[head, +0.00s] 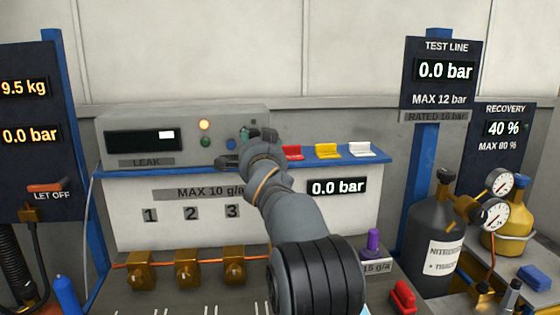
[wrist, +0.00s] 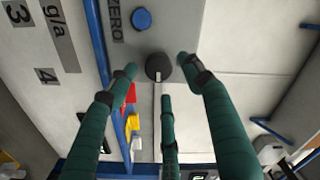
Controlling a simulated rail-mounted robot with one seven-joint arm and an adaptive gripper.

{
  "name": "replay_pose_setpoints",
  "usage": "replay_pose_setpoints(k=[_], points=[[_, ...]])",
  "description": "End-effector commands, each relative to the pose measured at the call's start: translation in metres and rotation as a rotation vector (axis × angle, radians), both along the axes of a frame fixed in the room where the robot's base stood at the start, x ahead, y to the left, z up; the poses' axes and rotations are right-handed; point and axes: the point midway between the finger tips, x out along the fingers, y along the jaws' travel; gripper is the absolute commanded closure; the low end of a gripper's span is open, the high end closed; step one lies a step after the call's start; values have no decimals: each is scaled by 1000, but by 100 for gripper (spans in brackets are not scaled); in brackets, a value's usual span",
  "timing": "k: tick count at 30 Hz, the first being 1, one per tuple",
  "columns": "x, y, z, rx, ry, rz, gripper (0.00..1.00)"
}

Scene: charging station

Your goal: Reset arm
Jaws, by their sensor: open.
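My gripper (head: 248,148) is at the right end of the grey leak instrument in the head view, with my arm reaching up to it from the lower right. In the wrist view my gripper (wrist: 160,76) is open, its green fingers spread. A round black knob (wrist: 158,67) with a white mark shows between the fingertips. The fingers look apart from it, though the exact gap cannot be told. In the head view the gripper hides the knob. The gripper holds nothing that I can see.
The leak instrument (head: 165,120) stands on a blue-edged shelf. Red (head: 291,153), yellow (head: 327,151) and white (head: 361,149) switches sit right of the gripper. A blue button (wrist: 141,19) is near the knob. A dark cylinder (head: 434,225) with gauges stands at right. Brass valves (head: 187,270) line the front.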

Motion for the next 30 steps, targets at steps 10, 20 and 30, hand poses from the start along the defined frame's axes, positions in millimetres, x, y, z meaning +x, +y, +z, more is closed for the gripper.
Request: replay_pose_setpoints(k=[10, 20, 30], points=[[26, 5, -1, 0, 2, 1, 50], [27, 5, 0, -3, 1, 1, 50], [14, 3, 1, -1, 1, 0, 50]])
